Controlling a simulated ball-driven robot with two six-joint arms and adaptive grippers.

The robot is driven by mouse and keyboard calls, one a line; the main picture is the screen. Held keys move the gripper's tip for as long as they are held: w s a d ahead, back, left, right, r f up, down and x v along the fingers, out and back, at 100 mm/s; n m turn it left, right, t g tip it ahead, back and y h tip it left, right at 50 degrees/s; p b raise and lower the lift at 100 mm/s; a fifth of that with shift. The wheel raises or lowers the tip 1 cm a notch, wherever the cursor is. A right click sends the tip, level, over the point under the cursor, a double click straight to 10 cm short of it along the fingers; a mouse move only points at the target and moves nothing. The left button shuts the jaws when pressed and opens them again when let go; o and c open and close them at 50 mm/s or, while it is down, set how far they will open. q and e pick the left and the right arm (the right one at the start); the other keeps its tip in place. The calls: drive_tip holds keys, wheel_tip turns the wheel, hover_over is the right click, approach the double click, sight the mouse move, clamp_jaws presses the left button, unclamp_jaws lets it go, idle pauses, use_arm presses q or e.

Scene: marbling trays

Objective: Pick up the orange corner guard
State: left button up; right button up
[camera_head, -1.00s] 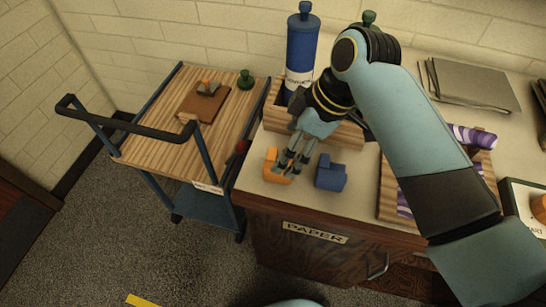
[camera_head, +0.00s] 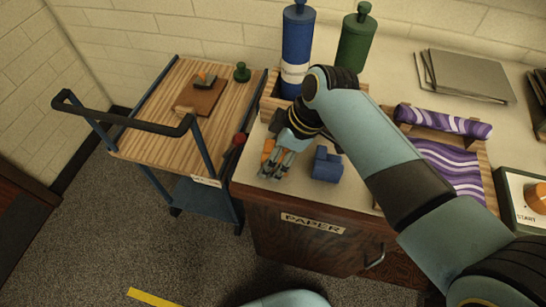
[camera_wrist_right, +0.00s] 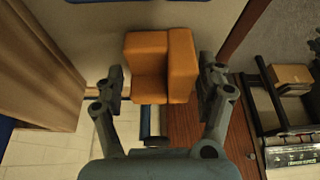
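The orange corner guard (camera_head: 268,146) is at the front left of the counter, partly hidden by my right gripper (camera_head: 271,170). In the right wrist view the guard (camera_wrist_right: 163,66) is an L-shaped block between the two fingers of my right gripper (camera_wrist_right: 162,80). The fingers are apart, one on each side of the guard, with what look like narrow gaps; contact is not clear. My left gripper is not in view.
A blue block (camera_head: 327,165) sits close to the right of the gripper. Behind are a blue bottle (camera_head: 297,45) in a wooden rack and a green bottle (camera_head: 355,42). A wooden-topped cart (camera_head: 160,126) stands left of the counter.

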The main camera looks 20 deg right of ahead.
drive_tip(key=c, duration=0.8)
